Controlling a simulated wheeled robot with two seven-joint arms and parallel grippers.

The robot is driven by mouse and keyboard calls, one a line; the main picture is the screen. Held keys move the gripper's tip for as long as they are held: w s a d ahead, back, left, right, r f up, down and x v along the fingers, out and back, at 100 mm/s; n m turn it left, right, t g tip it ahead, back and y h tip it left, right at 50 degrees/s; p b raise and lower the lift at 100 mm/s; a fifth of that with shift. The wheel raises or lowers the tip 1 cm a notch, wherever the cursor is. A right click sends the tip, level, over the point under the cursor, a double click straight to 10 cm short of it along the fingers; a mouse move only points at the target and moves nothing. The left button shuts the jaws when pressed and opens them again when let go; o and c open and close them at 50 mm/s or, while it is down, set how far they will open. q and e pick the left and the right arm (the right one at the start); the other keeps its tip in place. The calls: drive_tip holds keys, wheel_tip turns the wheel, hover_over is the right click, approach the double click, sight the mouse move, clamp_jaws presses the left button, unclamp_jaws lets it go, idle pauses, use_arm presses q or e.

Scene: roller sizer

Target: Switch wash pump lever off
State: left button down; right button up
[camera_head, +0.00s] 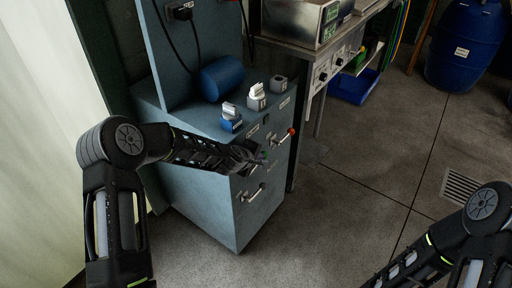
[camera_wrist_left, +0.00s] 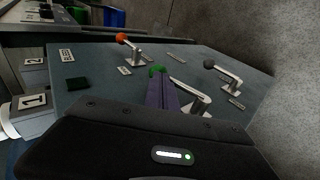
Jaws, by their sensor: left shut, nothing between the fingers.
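My left gripper (camera_head: 261,158) is shut and empty at the front of the blue-grey cabinet (camera_head: 225,205). In the left wrist view its purple fingers (camera_wrist_left: 161,88) are together, close to a green-knobbed lever (camera_wrist_left: 157,71); I cannot tell whether they touch. The fingers hide part of this lever's metal arm. An orange-knobbed lever (camera_wrist_left: 123,38) and a black-knobbed lever (camera_wrist_left: 211,64) are on the same panel. In the head view the orange knob (camera_head: 291,131) is to the right of my gripper. The labels are too small to read, so I cannot tell which lever is the wash pump.
Numbered blocks (camera_head: 231,118) and a blue cylinder (camera_head: 222,77) stand on the cabinet top. A steel bench (camera_head: 335,35) with a blue bin (camera_head: 353,87) beneath is behind. A blue barrel (camera_head: 465,45) stands at the far right. The floor (camera_head: 350,200) right of the cabinet is clear.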

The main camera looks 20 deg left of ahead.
use_arm(q)
drive_tip(key=shift+w+d+f+g, duration=0.15)
drive_tip(key=shift+w+f+g, duration=0.25)
drive_tip(key=shift+f, duration=0.2)
drive_tip(key=shift+w+d+f, duration=0.1)
drive_tip(key=shift+w+f, duration=0.1)
drive_tip(key=shift+b, duration=0.3)
use_arm(e)
drive_tip(key=shift+w+d+r, duration=0.1)
drive_tip(key=shift+w+r, duration=0.2)
drive_tip(key=shift+r, duration=0.05)
use_arm(q)
drive_tip(key=shift+r, duration=0.1)
